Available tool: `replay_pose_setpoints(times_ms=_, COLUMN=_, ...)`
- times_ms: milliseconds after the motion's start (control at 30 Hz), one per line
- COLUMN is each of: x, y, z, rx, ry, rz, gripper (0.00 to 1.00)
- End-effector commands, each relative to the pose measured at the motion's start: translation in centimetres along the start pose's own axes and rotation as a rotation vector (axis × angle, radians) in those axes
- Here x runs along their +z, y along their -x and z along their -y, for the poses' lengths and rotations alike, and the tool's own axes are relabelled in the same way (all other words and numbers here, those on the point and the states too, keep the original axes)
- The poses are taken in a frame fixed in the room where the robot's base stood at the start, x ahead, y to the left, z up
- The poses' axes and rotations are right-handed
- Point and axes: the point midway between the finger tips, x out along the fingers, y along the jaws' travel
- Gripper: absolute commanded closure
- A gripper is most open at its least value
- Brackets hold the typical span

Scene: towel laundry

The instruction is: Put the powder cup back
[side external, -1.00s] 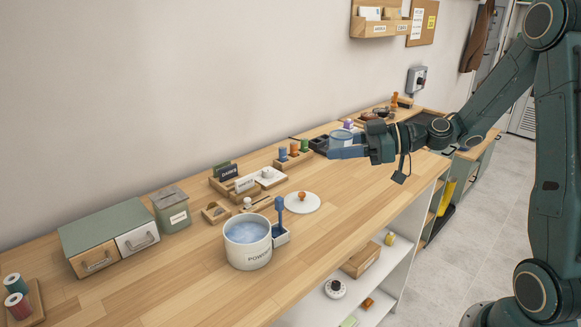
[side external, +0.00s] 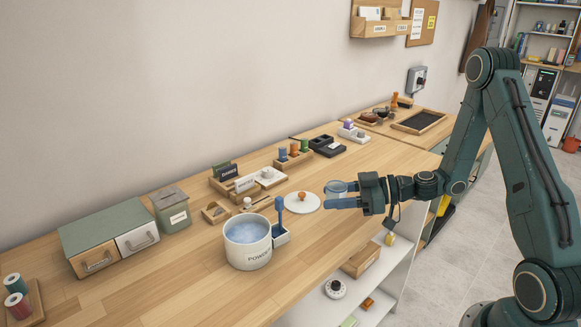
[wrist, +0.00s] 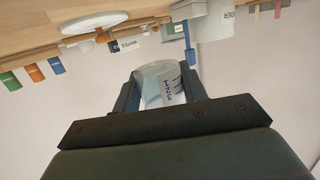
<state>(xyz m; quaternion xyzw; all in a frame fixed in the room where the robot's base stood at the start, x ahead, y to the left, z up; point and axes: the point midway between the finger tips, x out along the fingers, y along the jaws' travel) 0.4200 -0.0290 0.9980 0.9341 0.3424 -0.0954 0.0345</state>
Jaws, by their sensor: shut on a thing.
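My gripper (side external: 340,195) is shut on a small clear, bluish cup (side external: 336,186), held above the front part of the bench. In the wrist view the cup (wrist: 150,72) sits between the two dark fingers, with a marked white label facing the camera. Whether it holds powder I cannot tell. The white powder tub (side external: 248,254) stands open to the left of my gripper, with pale blue powder inside. Its round white lid (side external: 297,206) with an orange knob lies on the bench behind. A blue-handled tool (side external: 280,211) stands upright in a small white holder (side external: 281,240) beside the tub.
Behind are a wooden rack with coloured pegs (side external: 293,157), a dark tray (side external: 325,146) and label holders. A green canister (side external: 172,212) and drawer box (side external: 110,240) stand left. Open shelves lie below the front edge.

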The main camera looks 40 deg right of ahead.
Motion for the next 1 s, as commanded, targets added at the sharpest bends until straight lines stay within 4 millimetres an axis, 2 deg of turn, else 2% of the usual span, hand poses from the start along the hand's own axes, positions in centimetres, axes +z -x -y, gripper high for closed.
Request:
replay_pose_setpoints(times_ms=200, x=2.1, y=-0.4, z=-0.1, rx=0.001, ry=-0.002, rz=-0.001, gripper=0.8)
replay_pose_setpoints(times_ms=633, x=2.9, y=-0.6, z=0.0, rx=0.001, ry=0.0, rz=-0.001, gripper=0.8)
replay_pose_setpoints(times_ms=1000, x=5.8, y=-1.2, z=0.0, rx=0.0, ry=-0.002, rz=0.0, gripper=0.8)
